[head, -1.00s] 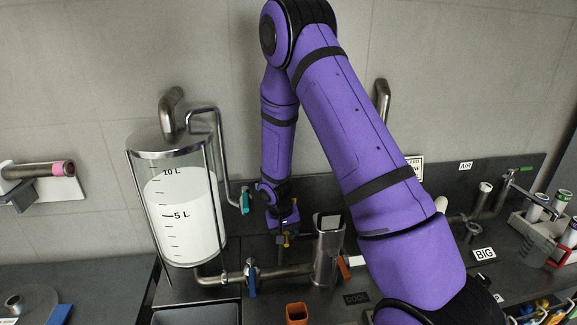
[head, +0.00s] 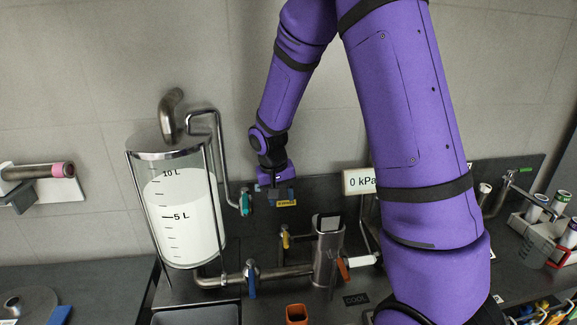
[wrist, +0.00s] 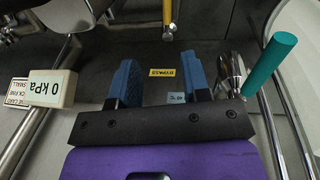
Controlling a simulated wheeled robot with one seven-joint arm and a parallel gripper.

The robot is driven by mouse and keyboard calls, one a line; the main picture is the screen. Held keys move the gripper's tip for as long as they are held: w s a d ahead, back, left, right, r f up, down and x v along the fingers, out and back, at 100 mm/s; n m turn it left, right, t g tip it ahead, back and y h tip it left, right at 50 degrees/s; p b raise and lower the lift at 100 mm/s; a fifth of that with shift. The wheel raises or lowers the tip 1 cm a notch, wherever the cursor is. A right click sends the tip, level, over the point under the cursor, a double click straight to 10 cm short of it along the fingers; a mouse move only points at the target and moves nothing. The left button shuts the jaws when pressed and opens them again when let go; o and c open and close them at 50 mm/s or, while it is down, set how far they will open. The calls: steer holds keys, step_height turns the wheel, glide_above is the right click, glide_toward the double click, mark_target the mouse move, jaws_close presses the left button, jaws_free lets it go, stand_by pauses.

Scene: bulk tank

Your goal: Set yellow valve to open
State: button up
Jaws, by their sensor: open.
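The yellow valve (head: 285,238) stands between the glass tank and the steel cup-like vessel, low in front of the dark back panel. Its handle looks upright in the head view. In the wrist view the yellow handle (wrist: 168,14) shows at the top edge, partly cut off, beyond my fingertips. My gripper (head: 276,192) is above the valve, apart from it, close to the back panel. In the wrist view my gripper (wrist: 160,75) has its two blue fingers spread with nothing between them. A yellow BYPASS label (wrist: 163,72) on the panel shows between the fingers.
The glass tank (head: 182,215) holds white liquid. A teal-handled valve (head: 245,202) is left of my gripper, near it. A 0 kPa display (head: 359,182) stands to the right.

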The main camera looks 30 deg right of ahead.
steer(key=s+a+r+n+t, duration=0.1)
steer(key=s+r, duration=0.5)
steer(key=r, duration=0.6)
steer(key=shift+s+a+t, duration=0.2)
steer(key=shift+t, duration=0.2)
steer(key=shift+r, duration=0.15)
